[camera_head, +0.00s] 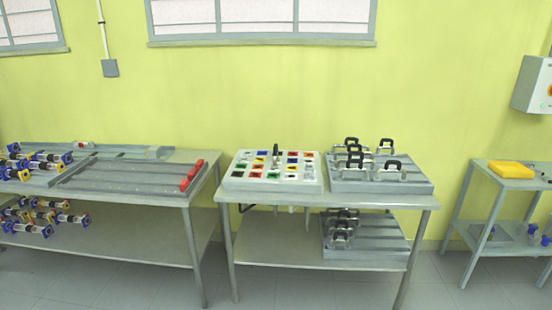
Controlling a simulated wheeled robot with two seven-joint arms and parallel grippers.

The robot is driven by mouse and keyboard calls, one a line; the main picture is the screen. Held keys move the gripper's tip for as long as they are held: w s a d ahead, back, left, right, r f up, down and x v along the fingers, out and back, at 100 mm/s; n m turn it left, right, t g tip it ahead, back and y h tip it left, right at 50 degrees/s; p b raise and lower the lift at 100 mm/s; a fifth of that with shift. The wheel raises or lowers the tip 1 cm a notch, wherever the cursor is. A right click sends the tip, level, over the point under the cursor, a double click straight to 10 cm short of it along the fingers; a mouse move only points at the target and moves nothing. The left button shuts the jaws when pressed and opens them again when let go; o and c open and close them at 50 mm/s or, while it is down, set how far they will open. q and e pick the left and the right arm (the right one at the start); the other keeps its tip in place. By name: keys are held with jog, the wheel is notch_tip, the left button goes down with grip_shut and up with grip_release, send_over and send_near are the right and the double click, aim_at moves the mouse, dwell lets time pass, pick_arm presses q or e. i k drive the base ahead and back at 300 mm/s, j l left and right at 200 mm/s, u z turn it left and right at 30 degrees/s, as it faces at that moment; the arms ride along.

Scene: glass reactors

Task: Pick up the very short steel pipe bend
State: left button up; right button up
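Several steel pipe bends with black tops stand on a grey tray (420,186) at the right of the middle table. One pipe bend (391,169) stands at the tray's right front, and others cluster to its left. More bends (341,232) stand on a second tray (390,252) on the shelf below. At this distance I cannot tell which bend is the very short one. Neither of my grippers is in view.
The middle table (425,202) also holds a white board (232,184) with coloured squares. The left table (205,172) bears glass parts and a grey rack (120,175) with red pieces. Grey floor (270,290) is free in front.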

aim_at(275, 159)
jog(key=i+j+z, duration=0.3)
jog(key=i, duration=0.25)
jog(key=i+j+z, duration=0.3)
jog(key=i, duration=0.25)
